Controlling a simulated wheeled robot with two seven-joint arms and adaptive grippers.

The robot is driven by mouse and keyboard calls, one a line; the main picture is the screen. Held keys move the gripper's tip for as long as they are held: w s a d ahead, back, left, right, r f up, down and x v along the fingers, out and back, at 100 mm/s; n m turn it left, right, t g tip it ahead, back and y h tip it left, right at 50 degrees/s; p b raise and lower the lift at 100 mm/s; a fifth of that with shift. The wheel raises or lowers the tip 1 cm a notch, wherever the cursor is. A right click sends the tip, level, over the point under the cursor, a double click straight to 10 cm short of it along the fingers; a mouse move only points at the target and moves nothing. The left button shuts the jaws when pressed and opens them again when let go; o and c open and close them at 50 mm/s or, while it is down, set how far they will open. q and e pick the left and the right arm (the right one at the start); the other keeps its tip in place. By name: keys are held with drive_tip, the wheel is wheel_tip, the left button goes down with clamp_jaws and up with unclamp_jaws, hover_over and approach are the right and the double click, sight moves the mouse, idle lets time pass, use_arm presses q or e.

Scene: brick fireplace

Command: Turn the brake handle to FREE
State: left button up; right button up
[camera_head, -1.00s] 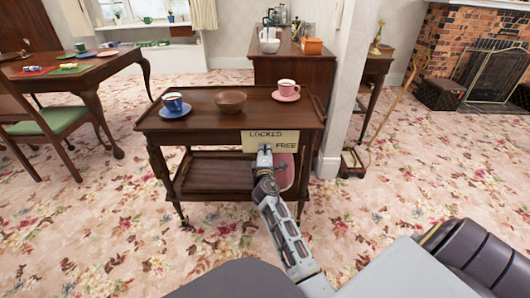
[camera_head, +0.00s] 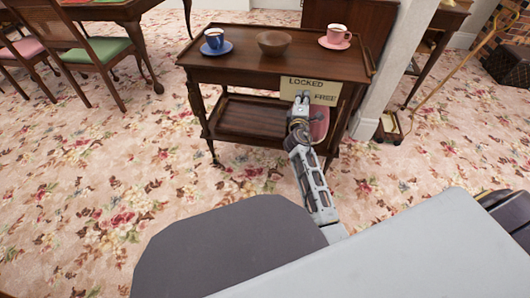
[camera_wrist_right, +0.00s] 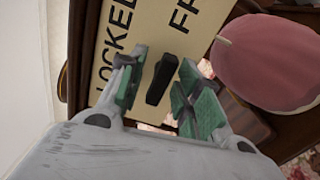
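A cream plate (camera_head: 327,91) marked LOCKED and FREE is on the front of the wooden trolley (camera_head: 240,72), at its right end. In the right wrist view the plate (camera_wrist_right: 143,28) appears turned on its side. The black brake handle (camera_wrist_right: 165,78) stands out in front of it, slightly tilted in that picture. My right gripper (camera_head: 301,104) is at the plate and hides the handle in the head view. In the wrist view its green-padded fingers (camera_wrist_right: 158,88) are open, one on each side of the handle, with visible gaps. My left gripper is not in view.
On the trolley top are a blue cup (camera_head: 214,39) on a saucer, a brown bowl (camera_head: 274,43) and a pink cup (camera_head: 336,36) on a saucer. A pink rounded object (camera_wrist_right: 268,62) is beside the plate. A white pillar (camera_head: 395,65) stands close on the right.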

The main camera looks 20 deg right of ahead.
drive_tip(key=shift+n+p, duration=1.85)
drive_tip(key=shift+n, duration=0.65)
drive_tip(key=n+p, duration=0.3)
drive_tip(key=n, duration=0.1)
drive_tip(key=shift+s+n, duration=0.1)
drive_tip(key=shift+n, duration=0.3)
drive_tip(key=p+v, duration=0.1)
drive_tip(key=v, duration=1.3)
drive_tip(key=s+a+f+m+g+y+p, duration=0.1)
drive_tip(key=a+f+m+g+y+p, duration=0.1)
drive_tip(key=a+f+m+y, duration=1)
drive_tip(key=shift+s+a+f+m+p, duration=0.2)
drive_tip(key=shift+a+f+m+p, duration=1.15)
drive_tip(key=shift+m, duration=2.85)
